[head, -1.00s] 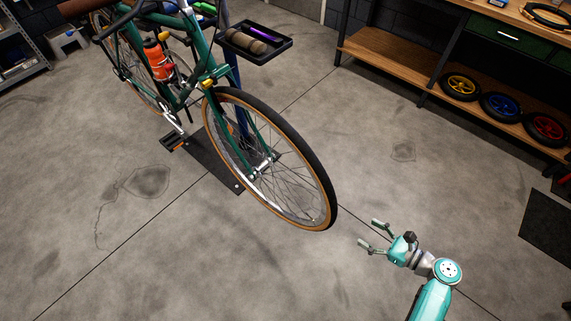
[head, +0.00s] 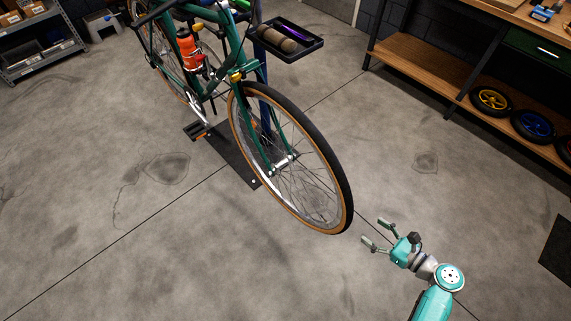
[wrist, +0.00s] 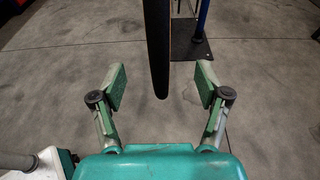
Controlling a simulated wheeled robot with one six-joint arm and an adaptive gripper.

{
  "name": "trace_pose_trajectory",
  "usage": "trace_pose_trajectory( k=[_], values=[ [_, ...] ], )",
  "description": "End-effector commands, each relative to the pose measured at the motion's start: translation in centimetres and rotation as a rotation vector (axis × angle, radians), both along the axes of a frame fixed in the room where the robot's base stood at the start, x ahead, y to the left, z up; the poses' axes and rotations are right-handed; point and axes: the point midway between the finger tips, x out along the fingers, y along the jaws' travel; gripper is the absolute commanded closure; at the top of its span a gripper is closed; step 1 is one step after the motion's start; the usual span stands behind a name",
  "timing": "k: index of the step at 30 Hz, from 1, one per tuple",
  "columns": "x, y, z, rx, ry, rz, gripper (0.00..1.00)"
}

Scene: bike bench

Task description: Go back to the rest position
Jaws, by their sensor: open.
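My gripper (head: 377,234) is open and empty, at the lower right of the head view. Its two fingers stand apart in the wrist view (wrist: 160,88), with the bike's front tyre (wrist: 158,60) showing between and beyond them. In the head view the green bike (head: 233,75) stands upright to the left of my gripper. Its front wheel (head: 345,190) is the part nearest to my gripper, with a small gap between them in the picture.
A dark base plate (head: 232,165) lies under the bike. A black tray (head: 308,52) with a purple item is behind it. A wooden workbench (head: 425,67) with several wheels on its shelf stands at upper right. A grey shelf (head: 40,57) stands at upper left. The floor at lower left is clear.

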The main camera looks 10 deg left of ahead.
Motion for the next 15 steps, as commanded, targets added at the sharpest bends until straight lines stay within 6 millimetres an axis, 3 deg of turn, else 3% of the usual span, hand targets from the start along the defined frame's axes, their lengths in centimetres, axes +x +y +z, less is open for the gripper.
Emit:
trace_pose_trajectory(
  k=[3,9,15],
  values=[
    [0.9,0.7,3.7,-0.005,-0.007,0.005,0.25],
    [1.6,2.1,9.2,-0.003,-0.006,0.003,0.25],
    [1.8,2.9,11.4,0.0,-0.003,0.001,0.25]
  ],
)
